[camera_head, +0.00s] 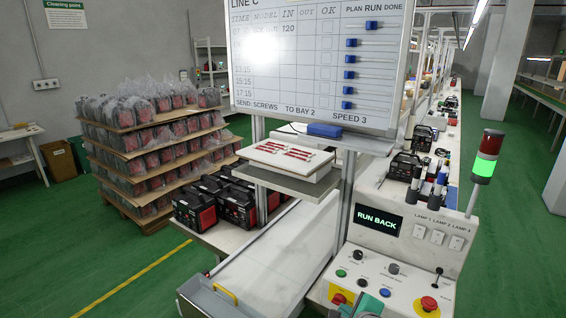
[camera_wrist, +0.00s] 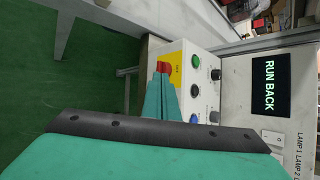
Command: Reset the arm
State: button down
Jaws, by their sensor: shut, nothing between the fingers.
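My gripper (camera_head: 366,303) is teal and shows at the bottom edge of the head view, in front of the control panel (camera_head: 405,265). In the wrist view its fingers (camera_wrist: 164,85) are together with nothing between them. Their tips overlap the lower part of a red button (camera_wrist: 165,67) on a yellow plate; I cannot tell whether they touch it. The panel's screen (camera_head: 379,219) reads "RUN BACK", and so does the screen in the wrist view (camera_wrist: 270,86).
Beside the fingers are a green button (camera_wrist: 196,62), a dark knob (camera_wrist: 195,90) and a blue button (camera_wrist: 194,117). A second red button (camera_head: 429,303) and a lit signal tower (camera_head: 487,157) stand at right. A conveyor (camera_head: 275,255) runs left of the panel; green floor lies beyond.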

jog(key=s+a+f+n+t+h, duration=0.1)
jog(key=s+a+f+n, duration=0.4)
jog(key=s+f, duration=0.35)
jog(key=s+a+f+n+t+h, duration=0.1)
jog(key=s+a+f+n, duration=0.3)
jog(key=s+a+f, duration=0.35)
jog(key=s+a+r+n+t, duration=0.1)
jog(key=s+r+n, duration=0.2)
jog(key=s, duration=0.6)
jog(key=s+a+r+n+t, duration=0.1)
jog(key=s+a+r+n, duration=0.1)
jog(key=s+n, duration=0.5)
jog(key=s+a+r+n+t+y, duration=0.1)
jog(key=s+r+n, duration=0.2)
jog(key=s, duration=0.8)
jog(key=shift+a+r+n+t, duration=0.3)
jog(key=shift+a+n, duration=0.05)
jog(key=shift+n, duration=0.55)
dwell(2.8)
